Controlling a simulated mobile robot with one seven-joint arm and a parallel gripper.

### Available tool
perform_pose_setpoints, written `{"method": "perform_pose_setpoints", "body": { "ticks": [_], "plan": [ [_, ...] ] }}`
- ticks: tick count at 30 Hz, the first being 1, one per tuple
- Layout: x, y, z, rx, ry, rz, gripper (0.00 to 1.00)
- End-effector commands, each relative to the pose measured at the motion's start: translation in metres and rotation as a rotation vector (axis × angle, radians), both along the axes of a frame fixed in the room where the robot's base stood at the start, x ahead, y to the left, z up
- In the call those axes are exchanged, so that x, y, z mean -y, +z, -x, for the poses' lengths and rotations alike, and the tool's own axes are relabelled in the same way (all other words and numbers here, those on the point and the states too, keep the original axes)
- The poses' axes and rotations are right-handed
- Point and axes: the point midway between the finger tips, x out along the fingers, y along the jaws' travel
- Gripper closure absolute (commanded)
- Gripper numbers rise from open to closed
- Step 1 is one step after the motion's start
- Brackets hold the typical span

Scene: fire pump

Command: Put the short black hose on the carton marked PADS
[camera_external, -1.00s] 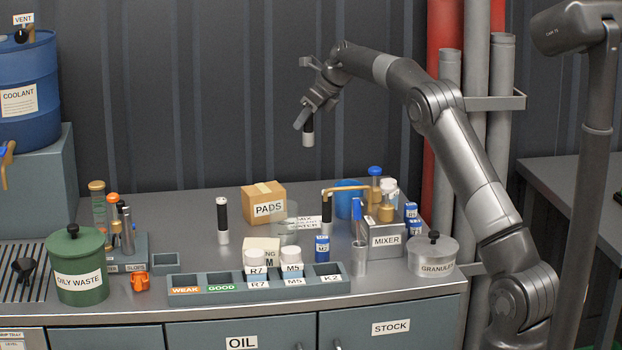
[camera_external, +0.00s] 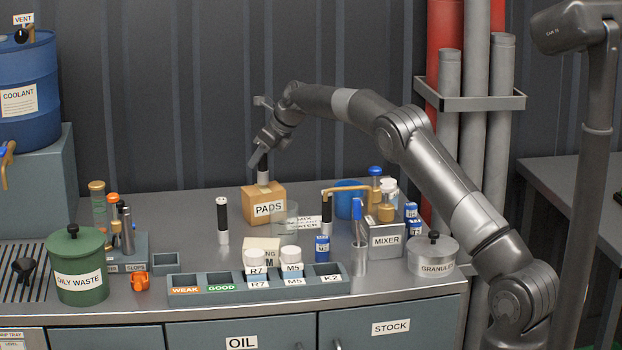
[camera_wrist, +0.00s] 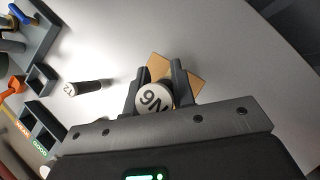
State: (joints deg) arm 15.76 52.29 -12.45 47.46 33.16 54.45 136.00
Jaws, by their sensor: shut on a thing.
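My gripper (camera_external: 258,158) is shut on the short black hose, which has a white lower end (camera_external: 263,178) and hangs nearly upright. In the wrist view the hose's pale round end (camera_wrist: 153,99), with dark characters on it, shows between the fingers (camera_wrist: 160,85). The hose is over the carton marked PADS (camera_external: 264,207), a brown box towards the back of the bench. Its lower end is at or just above the carton's top; I cannot tell if they touch. In the wrist view part of the carton (camera_wrist: 190,88) shows behind the fingers.
A taller black-and-white cylinder (camera_external: 222,222) stands left of the carton. A clear beaker (camera_external: 285,222) stands close at its right, with a blue container (camera_external: 349,198) and brass pipe (camera_external: 345,191) beyond. A compartment rack (camera_external: 220,290) lies in front. The bench behind the carton is clear.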

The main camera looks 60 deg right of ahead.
Motion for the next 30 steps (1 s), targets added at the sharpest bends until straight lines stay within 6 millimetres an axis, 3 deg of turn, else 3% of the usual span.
{"method": "perform_pose_setpoints", "body": {
  "ticks": [3,13,14,18,21,30],
  "plan": [
    [0.0002,-0.011,0.0002,0.001,-0.001,0.0,1.0],
    [0.0003,-0.0141,0.0002,0.001,0.0,0.0,1.0],
    [0.0003,-0.0141,0.0002,0.0,0.0,0.0,0.74],
    [0.0003,-0.0139,0.0002,0.0,0.0,0.0,0.63],
    [0.0003,-0.0138,0.0002,0.0,0.0,0.0,0.55],
    [0.0004,-0.01,0.0002,0.001,-0.001,0.001,0.55]
  ]
}}
